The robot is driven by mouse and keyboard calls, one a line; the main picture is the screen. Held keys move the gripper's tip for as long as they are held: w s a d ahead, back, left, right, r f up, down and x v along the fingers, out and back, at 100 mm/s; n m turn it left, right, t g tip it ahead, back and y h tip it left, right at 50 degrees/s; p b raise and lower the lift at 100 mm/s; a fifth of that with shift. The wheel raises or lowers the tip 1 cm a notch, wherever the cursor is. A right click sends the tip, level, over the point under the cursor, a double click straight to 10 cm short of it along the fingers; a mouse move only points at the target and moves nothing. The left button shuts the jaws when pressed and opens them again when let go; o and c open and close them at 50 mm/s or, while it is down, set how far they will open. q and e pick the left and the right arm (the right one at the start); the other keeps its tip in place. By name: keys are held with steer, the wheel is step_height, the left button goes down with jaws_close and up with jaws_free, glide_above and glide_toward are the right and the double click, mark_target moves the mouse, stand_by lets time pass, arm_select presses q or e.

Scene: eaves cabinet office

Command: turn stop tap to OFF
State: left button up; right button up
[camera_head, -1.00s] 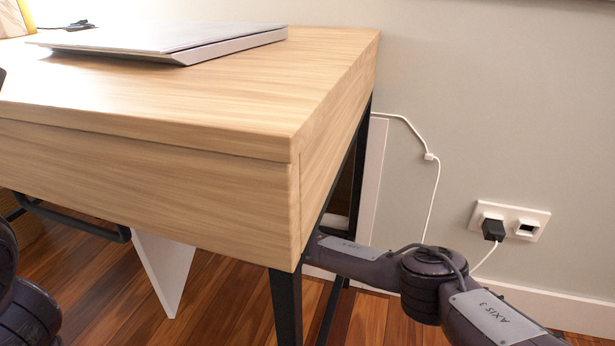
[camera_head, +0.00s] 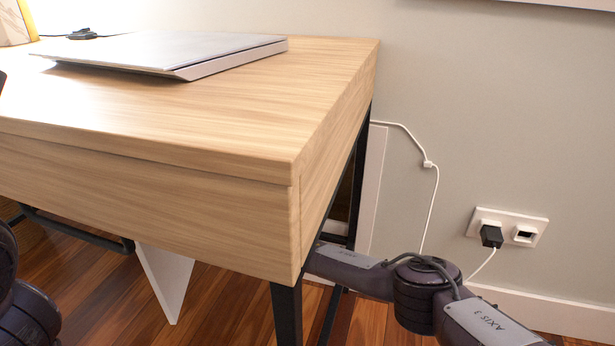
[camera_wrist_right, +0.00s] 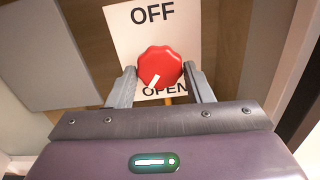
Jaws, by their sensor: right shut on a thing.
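The stop tap (camera_wrist_right: 160,66) is a red scalloped knob in the right wrist view, in front of a white label (camera_wrist_right: 185,18). The label reads OFF above the knob and OPEN below it. The knob's white pointer mark slants down and to the left, toward the OPEN side. My right gripper (camera_wrist_right: 160,76) is shut on the knob, one finger on each side. In the head view my right arm reaches in under the desk, and its gripper and the tap are hidden there. My left gripper is not in view; only dark parts of my left arm show at the left edge.
A wooden desk (camera_head: 150,200) with a laptop (camera_head: 170,52) on top stands over my right arm. Its black leg (camera_head: 287,310) is close beside the arm. A white cable (camera_head: 432,195) and a wall socket (camera_head: 508,227) are at the right. A grey panel (camera_wrist_right: 50,55) flanks the tap.

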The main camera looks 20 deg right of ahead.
steer(key=shift+r+m, duration=0.2)
steer(key=shift+m, duration=13.9)
steer(key=o, duration=1)
steer(key=shift+r, duration=0.1)
